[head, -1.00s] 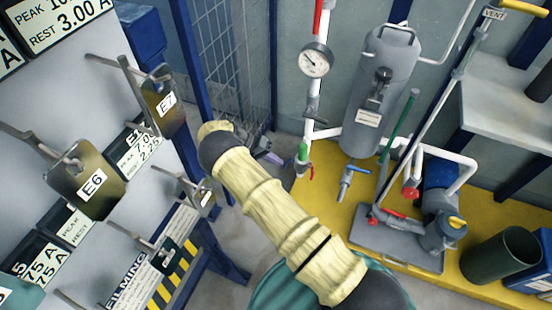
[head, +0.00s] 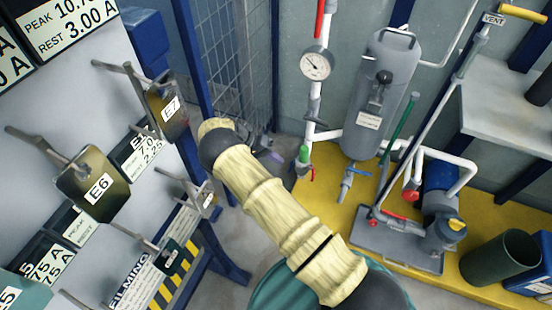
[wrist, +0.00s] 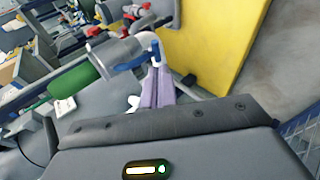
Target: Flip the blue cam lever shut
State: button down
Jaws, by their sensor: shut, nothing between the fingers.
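The blue cam lever (wrist: 140,60) is on a grey barrel-shaped coupling (wrist: 112,54) in the wrist view. In the head view the blue lever (head: 360,171) sticks out to the right from the coupling below the grey tank. My gripper (wrist: 157,70) shows as purple fingers, closed together and empty. In the wrist view the fingertips overlap the lever's right end; I cannot tell whether they touch it. In the head view only a little purple of my gripper (head: 271,156) shows past my arm, left of the white pipe.
A white pipe with a gauge (head: 316,65) and green handle (head: 303,153) stands between my arm and the grey tank (head: 381,95). A pump (head: 440,222) sits on the yellow base (head: 335,210). Hanging plates (head: 92,185) are at left, wire mesh (head: 228,65) behind.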

notch_tip(320, 180, up, 10)
jog(key=p, duration=0.2)
dwell(0.7)
jog(key=s+d+r+y, duration=0.6)
jog(key=s+d+r, duration=0.1)
jog(key=d+r, duration=0.15)
jog(key=s+d+r+n+t+y, duration=0.1)
jog(key=s+r+n+t+y, duration=0.1)
jog(key=s+r, duration=0.45)
jog(key=s+d+r+n+t+y, duration=0.1)
jog(key=s+d+r+t+y, duration=0.15)
jog(key=s, duration=0.75)
jog(key=w+p+v, duration=0.2)
jog(key=p+v, duration=1.2)
jog(key=w+a+r+p+v, duration=0.1)
jog(key=w+p+v, duration=0.2)
jog(key=p+v, duration=1.1)
jog(key=shift+w+a+r+p, duration=0.35)
jog(key=shift+a+p, duration=0.15)
jog(key=shift+p, duration=0.15)
